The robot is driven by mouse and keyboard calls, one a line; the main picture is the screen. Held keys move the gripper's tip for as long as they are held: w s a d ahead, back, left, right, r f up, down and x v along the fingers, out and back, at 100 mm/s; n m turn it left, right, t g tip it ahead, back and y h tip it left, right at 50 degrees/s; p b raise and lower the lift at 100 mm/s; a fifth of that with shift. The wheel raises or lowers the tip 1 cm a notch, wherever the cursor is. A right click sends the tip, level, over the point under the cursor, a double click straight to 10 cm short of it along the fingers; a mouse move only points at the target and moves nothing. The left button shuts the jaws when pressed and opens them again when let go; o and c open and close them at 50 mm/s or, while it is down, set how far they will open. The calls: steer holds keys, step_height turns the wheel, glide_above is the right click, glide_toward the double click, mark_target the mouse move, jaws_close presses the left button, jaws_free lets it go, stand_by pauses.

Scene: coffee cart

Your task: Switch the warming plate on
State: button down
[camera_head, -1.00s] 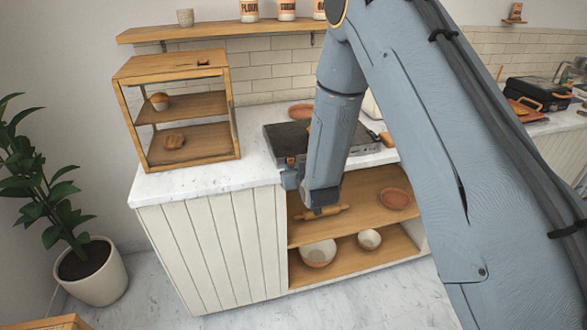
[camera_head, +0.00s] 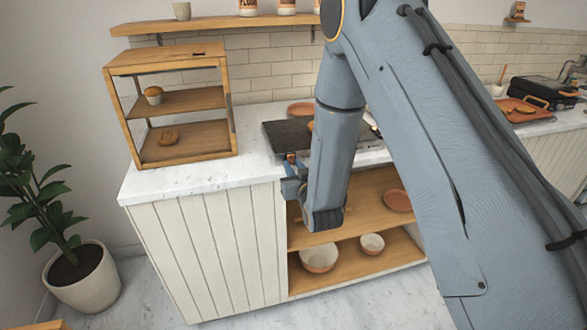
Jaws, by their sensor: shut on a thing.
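The warming plate (camera_head: 288,134) is a flat dark slab with a grey front on the marble counter, partly hidden behind my arm. A small orange-brown knob (camera_head: 291,158) shows at its front left. My gripper (camera_head: 292,169) is at the front of the plate, at the counter edge, and is shut on this knob. The fingertips are small here, and the knob's exact angle cannot be told. The right part of the plate's front is behind my arm.
A wooden display case (camera_head: 181,62) with pastries stands left on the counter (camera_head: 158,182). Open shelves below hold bowls (camera_head: 318,258) and a terracotta plate (camera_head: 397,201). A potted plant (camera_head: 85,275) stands on the floor at left. Bare counter lies in front of the case.

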steer(key=c, duration=1.6)
jaws_free()
steer(key=b+v, duration=0.2)
steer(key=v, duration=0.5)
steer(key=shift+s+d, duration=0.1)
steer(key=shift+s, duration=0.25)
steer(key=shift+r, duration=0.1)
